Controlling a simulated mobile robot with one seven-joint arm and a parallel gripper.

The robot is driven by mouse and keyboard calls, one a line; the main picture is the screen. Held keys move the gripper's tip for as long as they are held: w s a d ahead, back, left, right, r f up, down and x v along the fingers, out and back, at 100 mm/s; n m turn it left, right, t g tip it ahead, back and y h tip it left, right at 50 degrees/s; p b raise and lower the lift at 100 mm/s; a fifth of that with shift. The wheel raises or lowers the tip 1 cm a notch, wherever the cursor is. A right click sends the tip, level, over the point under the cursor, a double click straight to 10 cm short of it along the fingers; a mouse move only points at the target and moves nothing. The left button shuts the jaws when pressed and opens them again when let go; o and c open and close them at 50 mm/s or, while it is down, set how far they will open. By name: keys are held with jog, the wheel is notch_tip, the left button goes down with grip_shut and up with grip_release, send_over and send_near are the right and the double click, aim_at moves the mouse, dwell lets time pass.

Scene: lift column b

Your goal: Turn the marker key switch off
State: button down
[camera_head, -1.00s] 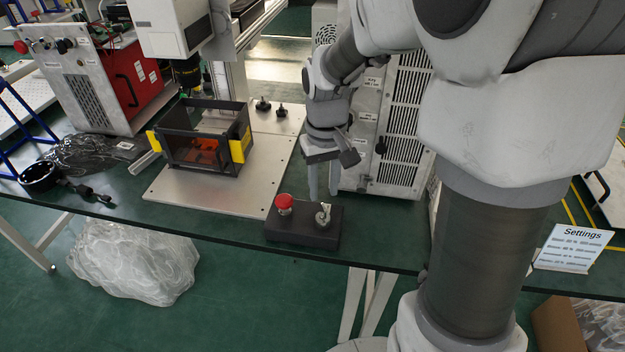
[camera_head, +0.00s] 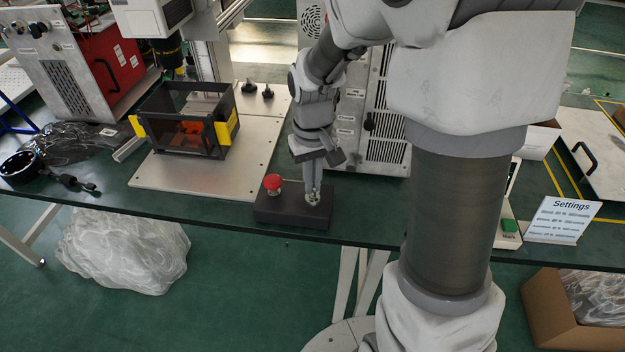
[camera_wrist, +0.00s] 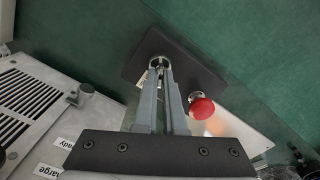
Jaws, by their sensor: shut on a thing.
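The key switch (camera_head: 312,197) sits on a dark control box (camera_head: 290,213) at the front edge of the table, beside a red mushroom button (camera_head: 272,183). My gripper (camera_head: 313,188) reaches down onto it from above, its fingers closed together on the key. In the wrist view, the fingertips (camera_wrist: 161,66) meet at the round key switch (camera_wrist: 158,61), and they hide most of the key. The red button (camera_wrist: 201,105) shows to the right of the fingers there. I cannot tell the key's exact angle.
An enclosure with yellow side parts (camera_head: 185,120) stands on a metal plate (camera_head: 160,177) left of the box. A vented cabinet (camera_head: 386,140) stands close behind my gripper. A Settings sign (camera_head: 562,219) is at the right. The table's front edge is just before the box.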

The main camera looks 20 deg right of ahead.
jog(key=shift+n, duration=0.4)
jog(key=n+p, duration=0.3)
jog(key=n, duration=0.2)
jog(key=shift+r, duration=0.15)
jog(key=n+p, duration=0.3)
jog(key=n, duration=0.3)
dwell(0.5)
jog(key=c, duration=1)
grip_release()
notch_tip(320, 180, up, 17)
jog(key=p, duration=0.3)
jog(key=shift+p, duration=0.4)
